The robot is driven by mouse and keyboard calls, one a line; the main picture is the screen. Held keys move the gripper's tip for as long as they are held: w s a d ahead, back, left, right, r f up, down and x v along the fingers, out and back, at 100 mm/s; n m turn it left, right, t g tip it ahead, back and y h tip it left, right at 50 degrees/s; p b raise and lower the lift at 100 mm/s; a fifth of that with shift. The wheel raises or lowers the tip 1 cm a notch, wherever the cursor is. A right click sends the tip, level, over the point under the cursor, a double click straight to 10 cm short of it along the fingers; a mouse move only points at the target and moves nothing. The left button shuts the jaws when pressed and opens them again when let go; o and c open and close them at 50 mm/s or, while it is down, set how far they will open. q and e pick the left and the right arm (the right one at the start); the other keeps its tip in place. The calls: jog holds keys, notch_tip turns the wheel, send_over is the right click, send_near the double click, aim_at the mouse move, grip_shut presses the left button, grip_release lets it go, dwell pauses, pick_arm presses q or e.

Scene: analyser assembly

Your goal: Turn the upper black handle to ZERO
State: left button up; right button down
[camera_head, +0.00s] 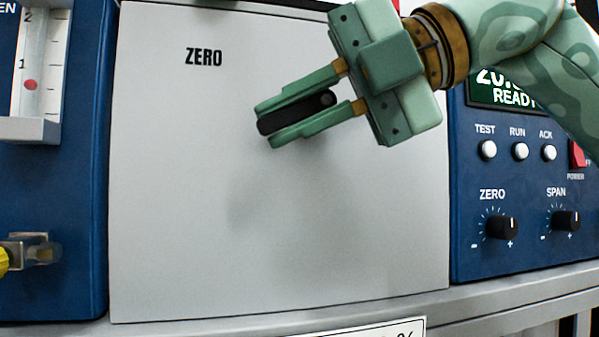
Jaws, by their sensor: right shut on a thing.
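The black handle (292,114) is on the light grey panel (200,200), to the right of and below the printed word ZERO (204,57). The handle lies tilted, its free end low at the left and its round pivot end higher at the right. My right gripper (264,124) comes in from the upper right and is shut on the handle, with one green finger along its upper side and one along its lower side. Other labels around the handle are hidden by my gripper and arm or out of frame. My left gripper is not in view.
A blue unit with ZERO knob (501,227), SPAN knob (566,221), buttons and display stands at the right, partly behind my arm. A flow tube (31,80) and a yellow-ended fitting (36,252) are at the left. The lower grey panel is clear.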

jog(key=m+y+b, duration=0.1)
jog(key=y+b, duration=0.2)
jog(key=b, duration=0.1)
jog(key=shift+a, duration=0.15)
jog(key=shift+r+m+y+b, duration=0.45)
jog(key=shift+y+b, duration=0.45)
jog(key=shift+b, duration=0.35)
jog(key=shift+r, duration=0.1)
jog(key=c, duration=1.4)
grip_release()
jog(key=s+d, duration=0.1)
jog(key=d, duration=1.5)
jog(key=shift+s+d, duration=0.2)
